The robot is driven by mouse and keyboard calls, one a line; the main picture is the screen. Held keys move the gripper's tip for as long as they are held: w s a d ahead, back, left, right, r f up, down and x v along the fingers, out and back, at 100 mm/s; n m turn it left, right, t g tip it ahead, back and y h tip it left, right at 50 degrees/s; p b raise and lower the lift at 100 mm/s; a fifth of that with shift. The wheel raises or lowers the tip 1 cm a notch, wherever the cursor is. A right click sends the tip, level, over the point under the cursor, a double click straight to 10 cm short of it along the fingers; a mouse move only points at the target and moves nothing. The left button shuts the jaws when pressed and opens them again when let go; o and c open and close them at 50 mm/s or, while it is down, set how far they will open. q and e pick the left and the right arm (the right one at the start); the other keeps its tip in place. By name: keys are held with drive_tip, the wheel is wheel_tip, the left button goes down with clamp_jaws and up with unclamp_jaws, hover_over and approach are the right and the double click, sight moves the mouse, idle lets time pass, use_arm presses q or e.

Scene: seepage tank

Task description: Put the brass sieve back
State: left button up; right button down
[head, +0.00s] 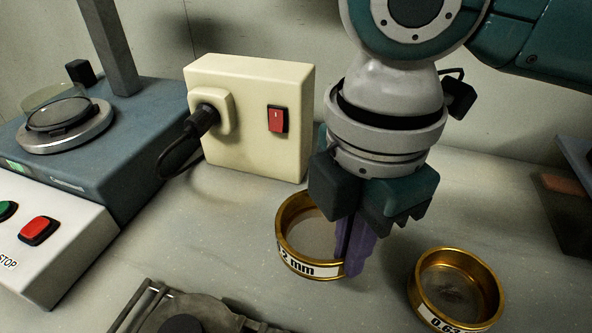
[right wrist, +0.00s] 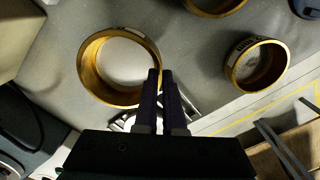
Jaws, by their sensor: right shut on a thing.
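A brass sieve (head: 297,225) with a white label ending in "2 mm" is at my right gripper (head: 354,262), in the middle of the head view. The gripper points down, and its purple fingers are shut on the sieve's right wall. In the right wrist view the fingers (right wrist: 162,78) meet the rim of this round, open sieve (right wrist: 90,72). I cannot tell whether the sieve touches the bench or hangs just above it. A second brass sieve (head: 422,297), labelled about "0.63", stands apart to the right; it seems to show in the wrist view (right wrist: 232,72). My left gripper is not in view.
A cream socket box (head: 250,85) with a red switch and black plug stands behind the sieve. A blue-grey device (head: 130,150) with red and green buttons is at left. A dark metal fixture (head: 185,312) lies at the front. Another brass ring (right wrist: 215,10) tops the wrist view.

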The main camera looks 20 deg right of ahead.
drive_tip(key=shift+f+b, duration=0.5)
drive_tip(key=shift+f, duration=2.45)
